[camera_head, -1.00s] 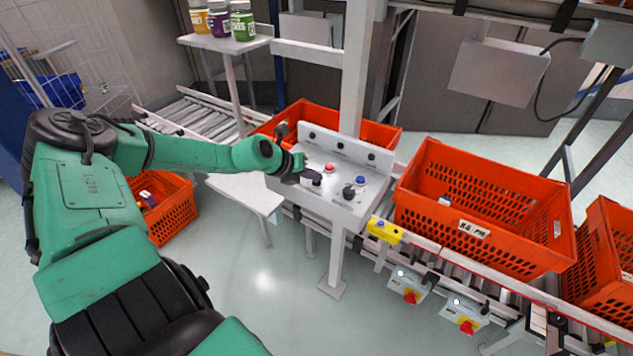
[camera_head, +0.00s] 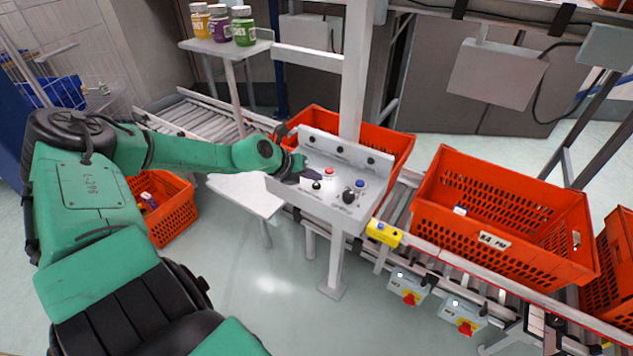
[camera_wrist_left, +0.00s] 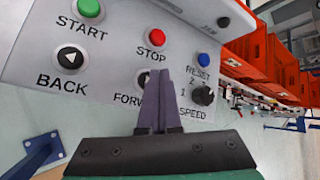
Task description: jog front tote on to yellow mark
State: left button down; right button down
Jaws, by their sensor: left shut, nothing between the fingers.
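The control panel (camera_head: 325,205) stands in front of the conveyor. My left gripper (camera_head: 310,181) is shut and empty over it. In the left wrist view its fingertips (camera_wrist_left: 161,76) overlap the FORWARD button (camera_wrist_left: 142,78) and hide part of it; I cannot tell whether they press it. An orange tote with a white label (camera_head: 455,222) sits on the rollers right of the panel. Another orange tote (camera_head: 398,143) is partly hidden behind the panel. A third (camera_head: 612,290) is cut off at the right edge. A yellow box (camera_head: 384,233) is on the near rail. My right gripper is out of view.
START (camera_wrist_left: 89,8), STOP (camera_wrist_left: 158,38), BACK (camera_wrist_left: 71,57), RESET (camera_wrist_left: 203,60) and a speed knob (camera_wrist_left: 203,95) surround the fingers. A post (camera_head: 355,75) rises behind the panel. A shelf with jars (camera_head: 222,45) stands at the back left. Another orange tote (camera_head: 172,212) is at left.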

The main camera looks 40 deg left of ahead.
aim_at(313, 188)
pick_arm(q)
jog(key=shift+r, duration=0.1)
notch_tip(313, 188, up, 5)
jog(key=p, duration=0.4)
jog(key=shift+p, duration=0.35)
dwell(0.6)
